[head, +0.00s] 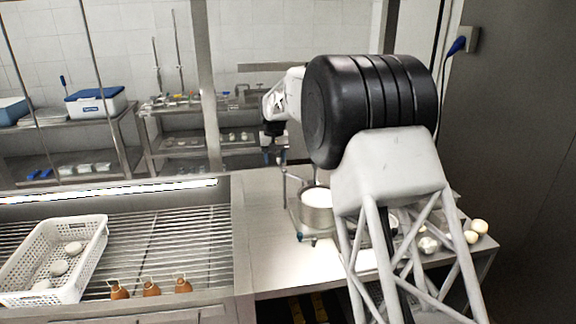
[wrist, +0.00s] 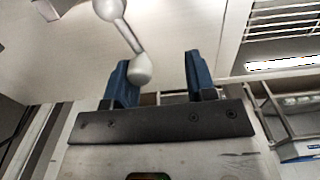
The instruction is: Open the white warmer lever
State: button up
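In the wrist view a pale lever (wrist: 125,32) with a rounded knob (wrist: 140,70) reaches down from the top toward my gripper (wrist: 158,62). Its two blue fingers are apart. The knob shows at the left finger, toward the gap between the fingers; I cannot tell whether they touch. In the head view my gripper (head: 273,155) hangs above the counter, beside a round metal warmer (head: 317,217) with a white top. The warmer stands in a thin metal frame, partly behind my arm. The lever cannot be made out clearly in the head view.
A white perforated basket (head: 88,262) with several pale round items sits on the slatted rack (head: 170,245) at left. Several brown items (head: 151,289) line its front edge. Pale round items (head: 472,236) lie at the counter's right. The counter (head: 265,255) left of the warmer is clear.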

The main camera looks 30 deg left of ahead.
jog(key=shift+s+a, duration=0.15)
jog(key=shift+s, duration=0.1)
dwell(0.4)
jog(key=shift+s+a, duration=0.15)
jog(key=shift+s, duration=0.3)
jog(key=shift+c, duration=0.2)
dwell(0.4)
notch_tip(320, 180, up, 7)
dwell(1.1)
dwell(0.5)
